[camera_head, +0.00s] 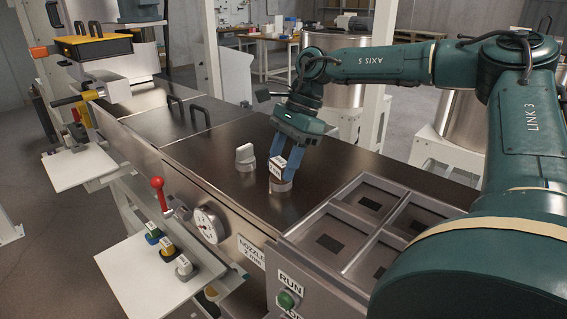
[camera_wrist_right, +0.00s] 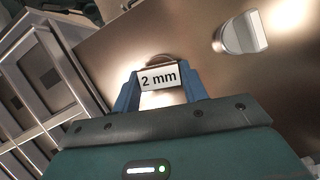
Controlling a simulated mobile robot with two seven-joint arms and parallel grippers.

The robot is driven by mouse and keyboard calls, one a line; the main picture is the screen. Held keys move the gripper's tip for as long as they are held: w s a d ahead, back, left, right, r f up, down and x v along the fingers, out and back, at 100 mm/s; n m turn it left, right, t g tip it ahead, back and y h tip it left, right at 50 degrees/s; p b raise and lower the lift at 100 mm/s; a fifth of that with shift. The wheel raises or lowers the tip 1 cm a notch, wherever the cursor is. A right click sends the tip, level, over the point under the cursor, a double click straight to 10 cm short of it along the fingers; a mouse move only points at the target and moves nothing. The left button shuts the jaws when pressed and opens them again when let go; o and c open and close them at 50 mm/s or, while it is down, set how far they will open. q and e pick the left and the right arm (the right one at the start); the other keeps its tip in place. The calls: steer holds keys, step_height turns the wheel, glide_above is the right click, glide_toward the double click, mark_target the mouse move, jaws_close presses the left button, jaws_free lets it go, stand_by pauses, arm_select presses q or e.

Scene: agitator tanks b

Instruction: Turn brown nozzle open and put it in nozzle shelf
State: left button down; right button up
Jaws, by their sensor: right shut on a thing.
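My right gripper (camera_head: 285,166) reaches down from above and is shut on a small nozzle (camera_head: 279,185) with a white face. The label reads "2 mm" in the wrist view (camera_wrist_right: 159,79), where both blue fingers sit at its sides. The nozzle stands on the dark bench top, its round base at the surface; I cannot tell if it is turned. Its brown colour shows only faintly. My left gripper is out of view.
A pale grey knob (camera_head: 245,157) stands left of the held nozzle, also in the wrist view (camera_wrist_right: 240,35). A metal tray with compartments (camera_head: 360,206) is at right. A red-tipped lever (camera_head: 158,184), a dial (camera_head: 208,225) and a green RUN button (camera_head: 287,299) are on the front.

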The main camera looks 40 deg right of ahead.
mark_target(283, 161)
steer(key=shift+w+f+n+g, duration=0.1)
steer(key=shift+n+g, duration=0.3)
steer(key=shift+n, duration=0.6)
steer(key=o, duration=1.7)
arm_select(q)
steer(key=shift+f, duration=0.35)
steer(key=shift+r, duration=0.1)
arm_select(e)
steer(key=shift+r, duration=0.2)
steer(key=shift+r+p, duration=1.55)
steer(key=shift+r, duration=1.35)
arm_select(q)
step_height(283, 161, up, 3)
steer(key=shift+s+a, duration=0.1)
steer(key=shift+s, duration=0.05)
arm_select(e)
steer(key=shift+f, duration=0.1)
